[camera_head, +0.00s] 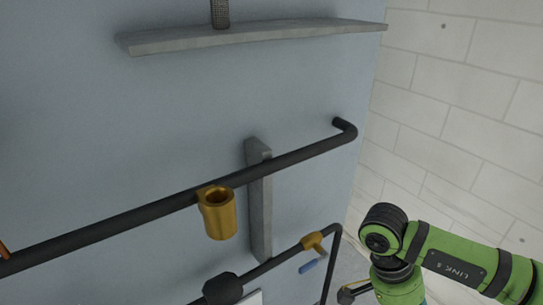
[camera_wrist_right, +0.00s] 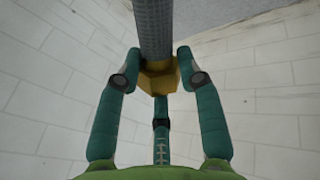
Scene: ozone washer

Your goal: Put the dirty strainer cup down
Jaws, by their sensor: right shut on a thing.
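My right gripper (camera_wrist_right: 160,82) shows in the right wrist view, its green fingers closed around the gold end of a strainer cup (camera_wrist_right: 153,28). The cup's grey mesh cylinder runs out of the top of that view, so its far end is hidden. In the head view my right arm comes in at the lower right, and its gripper and the held cup cannot be made out there. My left gripper is in neither view.
A grey shelf (camera_head: 250,35) on the blue wall carries another mesh cylinder (camera_head: 220,13). Below it, a dark pipe (camera_head: 120,222) carries an open gold holder (camera_head: 218,214). A lower pipe has a gold valve with a blue handle (camera_head: 312,263). White block walls stand at the right.

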